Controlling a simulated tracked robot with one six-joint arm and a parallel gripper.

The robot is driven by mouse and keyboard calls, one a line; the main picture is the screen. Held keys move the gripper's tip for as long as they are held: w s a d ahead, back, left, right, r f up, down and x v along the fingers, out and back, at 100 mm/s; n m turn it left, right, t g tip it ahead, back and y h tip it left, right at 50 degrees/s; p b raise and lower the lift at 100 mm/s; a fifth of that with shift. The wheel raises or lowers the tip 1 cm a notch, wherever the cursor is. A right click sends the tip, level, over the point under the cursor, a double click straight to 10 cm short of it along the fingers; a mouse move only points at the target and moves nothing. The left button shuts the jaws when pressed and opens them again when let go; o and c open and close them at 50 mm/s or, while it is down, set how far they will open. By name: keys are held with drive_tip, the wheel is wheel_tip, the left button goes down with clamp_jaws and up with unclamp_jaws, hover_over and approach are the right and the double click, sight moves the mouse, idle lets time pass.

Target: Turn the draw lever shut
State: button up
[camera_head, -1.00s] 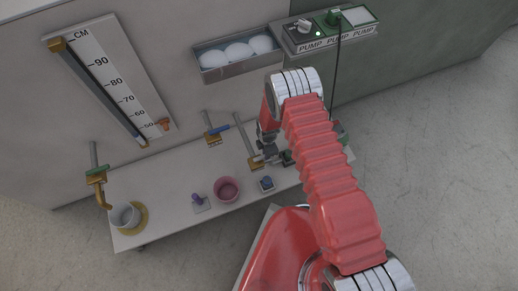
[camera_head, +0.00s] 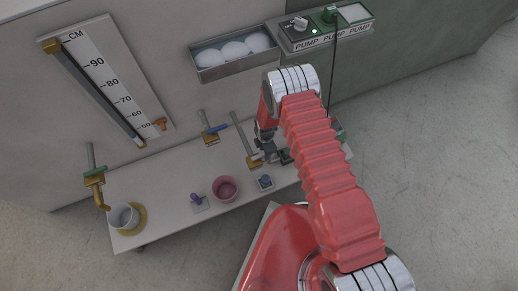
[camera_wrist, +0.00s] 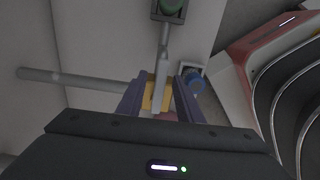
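In the head view a brass valve (camera_head: 253,161) sits at the end of a grey pipe near the table's back edge. My gripper (camera_head: 272,154) is just right of it, partly hidden by my arm. In the wrist view my gripper's two dark purple fingers (camera_wrist: 161,92) stand apart on either side of the brass valve body (camera_wrist: 157,92). A light grey lever (camera_wrist: 163,46) runs up from it between the fingertips. I cannot tell whether a finger touches it. Two other valves are in the head view, one with a blue handle (camera_head: 215,129) and one with a green handle (camera_head: 95,171).
A pink bowl (camera_head: 225,188), a blue knob on a plate (camera_head: 265,182) and a purple knob (camera_head: 197,199) stand near the table's front. A grey bucket (camera_head: 124,216) is at the left end. A pump panel (camera_head: 325,27) and a tray of white domes (camera_head: 235,54) are on the wall.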

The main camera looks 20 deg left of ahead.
wheel_tip(320, 180, up, 13)
drive_tip(key=shift+r, duration=0.2)
idle(0.6)
drive_tip(key=shift+m, duration=0.3)
idle(0.3)
drive_tip(key=s+d+r+m+g+h, duration=0.1)
drive_tip(key=s+d+r+m+g, duration=0.1)
drive_tip(key=s+d+m, duration=0.35)
drive_tip(key=d+r+m, duration=0.4)
drive_tip(key=r+m, duration=0.1)
drive_tip(key=r, duration=0.5)
drive_tip(key=d+r+m+t, duration=0.1)
drive_tip(key=d+r+m, duration=0.3)
drive_tip(key=r, duration=0.5)
drive_tip(key=d+r+m, duration=0.5)
drive_tip(key=r, duration=0.5)
drive_tip(key=s+d+r+m+t, duration=0.3)
drive_tip(key=d+r, duration=0.5)
drive_tip(key=r, duration=0.3)
drive_tip(key=s+d+r+m+t+y, duration=0.1)
drive_tip(key=s+d+r+m+t, duration=0.2)
drive_tip(key=d+r, duration=0.5)
wheel_tip(320, 180, up, 3)
drive_tip(key=shift+s+r+m+t, duration=0.25)
drive_tip(key=shift+s+m, duration=0.5)
drive_tip(key=shift+s, duration=0.4)
